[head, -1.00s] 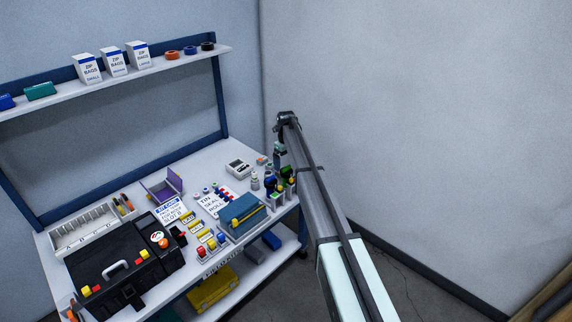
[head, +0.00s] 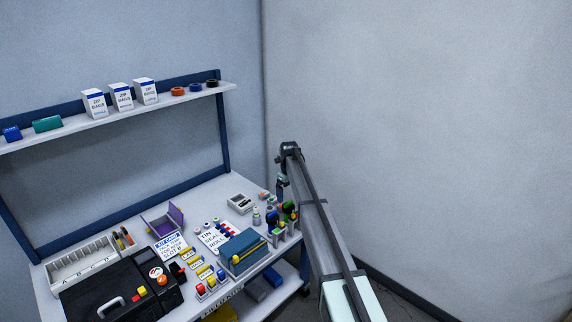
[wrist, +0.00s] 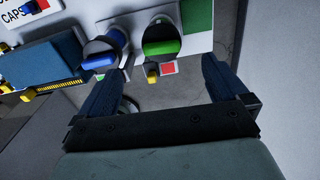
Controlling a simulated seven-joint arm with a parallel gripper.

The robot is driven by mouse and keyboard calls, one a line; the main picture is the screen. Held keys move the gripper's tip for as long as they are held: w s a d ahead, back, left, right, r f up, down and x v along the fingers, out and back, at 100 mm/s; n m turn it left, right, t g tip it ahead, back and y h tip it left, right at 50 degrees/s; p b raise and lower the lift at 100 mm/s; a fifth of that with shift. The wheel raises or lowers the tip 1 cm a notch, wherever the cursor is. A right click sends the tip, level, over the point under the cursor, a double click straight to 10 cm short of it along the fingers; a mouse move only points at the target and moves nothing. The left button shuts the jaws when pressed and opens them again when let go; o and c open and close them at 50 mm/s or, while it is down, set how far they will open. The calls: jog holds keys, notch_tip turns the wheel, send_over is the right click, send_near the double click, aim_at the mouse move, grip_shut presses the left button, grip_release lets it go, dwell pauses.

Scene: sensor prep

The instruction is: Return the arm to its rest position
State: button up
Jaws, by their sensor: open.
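My gripper (wrist: 165,92) is open in the wrist view, with its two dark blue fingers apart and nothing between them. Just beyond the fingertips are a blue-topped item (wrist: 100,55) and a green-topped item (wrist: 160,40), at the right end of the workbench. In the head view my arm reaches up from the lower right to the bench's right edge. There the gripper is mostly hidden by the arm, close to the blue and green items (head: 290,208). I cannot tell whether the fingers touch anything.
The workbench (head: 215,190) holds a black case (head: 110,290), a white divided tray (head: 85,262), a purple open bin (head: 165,222), a blue box (head: 243,248) and small parts. A shelf (head: 215,92) with zip bag boxes runs above. Right of the bench is open floor and bare wall.

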jog(key=s+d+f+n, duration=0.5)
jog(key=s+n, duration=0.4)
jog(key=s, duration=0.7)
jog(key=s+d+f+n, duration=0.45)
jog(key=s+n, duration=0.45)
jog(key=s, duration=0.7)
jog(key=s+d+f+n, duration=0.5)
jog(key=s+n, duration=0.4)
jog(key=s, duration=0.8)
jog(key=s+f+g, duration=0.3)
jog(key=s+f, duration=0.7)
jog(key=s, duration=0.4)
jog(key=s+f+g, duration=0.3)
jog(key=s+f, duration=0.7)
jog(key=s, duration=0.5)
jog(key=shift+a+f+g, duration=0.2)
jog(key=shift+f+g, duration=0.1)
jog(key=shift+g, duration=0.1)
